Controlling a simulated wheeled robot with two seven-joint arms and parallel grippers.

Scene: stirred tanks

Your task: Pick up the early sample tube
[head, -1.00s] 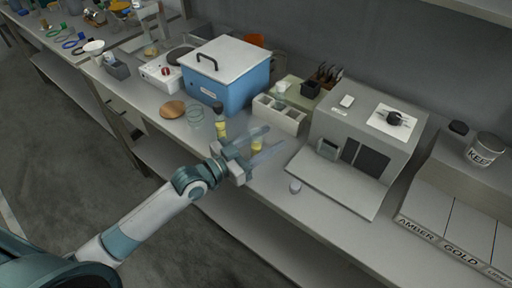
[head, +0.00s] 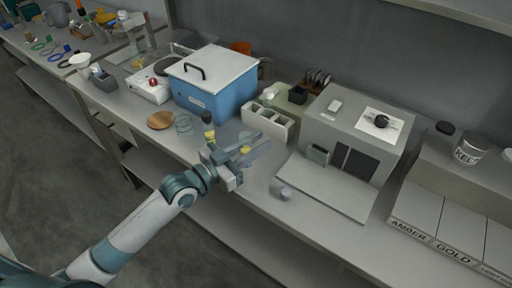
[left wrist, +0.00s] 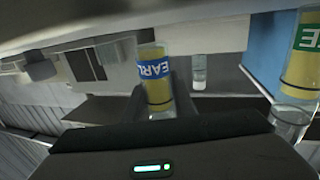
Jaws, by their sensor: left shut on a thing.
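The early sample tube (left wrist: 155,75) is clear with a yellow band and a blue "EARL…" label, its last letter cut off from view. It stands between the fingers of my left gripper (head: 251,149), which is shut on it. A second tube (left wrist: 300,65) with a yellow band and green lettering ending in "E" is at the right of the left wrist view. In the head view this dark-topped tube (head: 208,127) stands just left of my gripper. My right gripper is not in view.
A white compartment rack (head: 268,123) and a blue box (head: 214,85) stand behind my gripper. A grey machine (head: 355,135) with a sloping front plate is to the right.

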